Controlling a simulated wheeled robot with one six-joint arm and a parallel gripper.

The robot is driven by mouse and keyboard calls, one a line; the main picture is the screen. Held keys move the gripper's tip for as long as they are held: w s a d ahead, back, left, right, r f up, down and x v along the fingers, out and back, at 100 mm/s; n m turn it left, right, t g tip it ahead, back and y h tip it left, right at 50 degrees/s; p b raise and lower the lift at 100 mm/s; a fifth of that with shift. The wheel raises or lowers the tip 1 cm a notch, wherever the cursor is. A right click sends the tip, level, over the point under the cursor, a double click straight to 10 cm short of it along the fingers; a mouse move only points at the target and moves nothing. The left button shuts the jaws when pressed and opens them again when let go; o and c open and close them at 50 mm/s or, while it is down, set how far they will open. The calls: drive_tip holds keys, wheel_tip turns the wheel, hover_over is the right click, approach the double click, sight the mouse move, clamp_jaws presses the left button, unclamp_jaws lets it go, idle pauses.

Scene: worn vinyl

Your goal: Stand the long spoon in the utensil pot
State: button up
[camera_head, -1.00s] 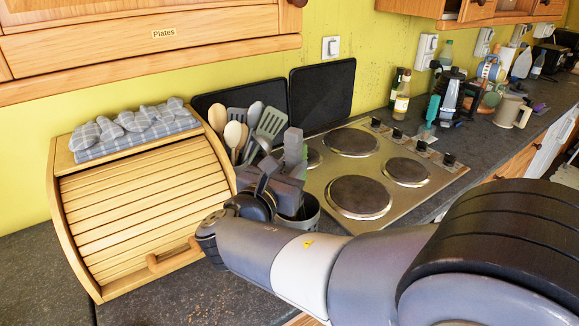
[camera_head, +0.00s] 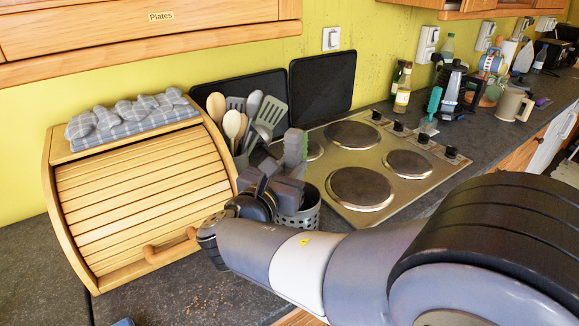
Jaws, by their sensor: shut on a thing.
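My gripper (camera_head: 284,165) is in the middle of the head view, seen from behind, just above and against the outline of a perforated metal pot (camera_head: 304,217). The pot stands upright on the counter between the bread bin and the hob. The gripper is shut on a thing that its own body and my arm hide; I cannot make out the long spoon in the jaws. The pot's left side and mouth are partly covered. Behind the gripper stands a cluster of utensils: wooden spoons (camera_head: 232,124), a grey spoon (camera_head: 254,103) and a slotted turner (camera_head: 272,112).
A wooden roll-top bread bin (camera_head: 140,200) with a checked cloth (camera_head: 135,126) on top is close on the left. The hob (camera_head: 385,210) lies right of the pot. Black boards (camera_head: 322,85) lean on the wall. Bottles (camera_head: 402,92) and a kettle-like jug stand farther right.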

drive_tip(key=o, duration=1.1)
drive_tip(key=shift+c, duration=0.2)
drive_tip(key=v, duration=1.1)
drive_tip(key=shift+b, duration=0.35)
drive_tip(key=shift+w+d, duration=0.1)
drive_tip(key=shift+w, duration=0.05)
